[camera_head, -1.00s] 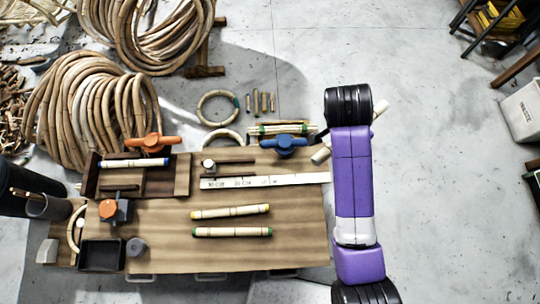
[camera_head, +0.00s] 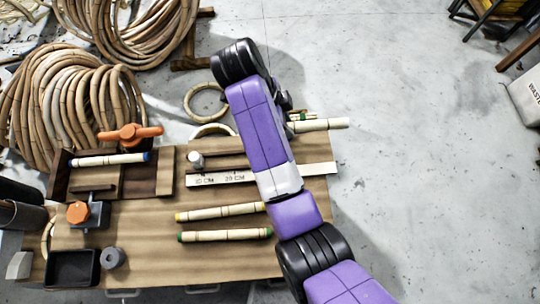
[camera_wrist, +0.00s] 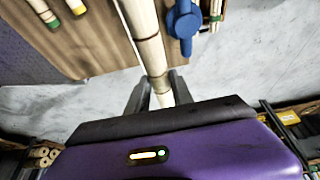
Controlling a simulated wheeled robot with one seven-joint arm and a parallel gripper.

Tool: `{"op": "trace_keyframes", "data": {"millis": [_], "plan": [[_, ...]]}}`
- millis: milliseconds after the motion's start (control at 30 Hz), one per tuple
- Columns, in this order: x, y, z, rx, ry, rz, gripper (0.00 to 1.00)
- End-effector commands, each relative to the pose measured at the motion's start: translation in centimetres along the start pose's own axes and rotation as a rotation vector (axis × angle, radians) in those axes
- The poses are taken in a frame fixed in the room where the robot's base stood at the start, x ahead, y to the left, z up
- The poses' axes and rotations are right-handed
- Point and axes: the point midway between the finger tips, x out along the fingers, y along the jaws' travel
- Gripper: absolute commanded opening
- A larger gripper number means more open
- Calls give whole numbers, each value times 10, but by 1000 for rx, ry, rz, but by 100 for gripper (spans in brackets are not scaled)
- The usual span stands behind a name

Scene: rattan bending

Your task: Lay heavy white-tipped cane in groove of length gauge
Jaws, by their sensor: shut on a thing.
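My gripper (camera_wrist: 158,92) is shut on a thick pale cane (camera_wrist: 148,45), with its two dark fingers on either side. The cane's near end shows white between the fingers, and the cane runs away from me over the table side in the wrist view. In the head view the cane (camera_head: 322,124) sticks out to the right of my arm, above the back right of the table; its left part and my gripper are hidden behind the arm. The length gauge (camera_head: 222,179), a white scale strip with CM marks, lies on the table, partly covered by my arm.
A yellow-tipped cane (camera_head: 220,212) and a green-tipped cane (camera_head: 225,236) lie in front of the gauge. A blue-tipped cane (camera_head: 110,159) lies in the dark wooden fixture at left, near an orange handle (camera_head: 130,133). A blue handle (camera_wrist: 183,22) is close beside the held cane.

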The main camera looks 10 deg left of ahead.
Motion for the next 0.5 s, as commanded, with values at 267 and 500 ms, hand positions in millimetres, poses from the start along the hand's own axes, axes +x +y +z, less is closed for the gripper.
{"op": "trace_keyframes", "data": {"millis": [267,500], "plan": [[54,0,21,-2,0,1,0],[104,2,42,-3,1,3,0]]}}
